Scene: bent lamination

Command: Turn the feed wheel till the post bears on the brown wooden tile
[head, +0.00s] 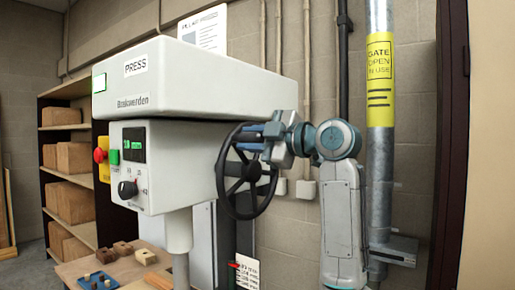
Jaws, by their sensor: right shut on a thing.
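The black spoked feed wheel (232,168) is on the right side of the white press (205,75). My right gripper (260,137) is shut on the wheel's rim at its upper part. The post (179,235) comes down under the press head as a wide white sleeve with a thinner metal rod below. Its lower end is cut off by the bottom edge of the view, so contact with a tile cannot be seen. Several wooden pieces lie on the table; which is the brown wooden tile I cannot tell. My left gripper is not in view.
The wooden table (72,268) holds small blocks with holes (122,248) and a tile with pegs (98,282). A shelf (85,130) with wooden blocks stands behind at left. A metal pipe (379,150) with a yellow sign stands right of my right arm.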

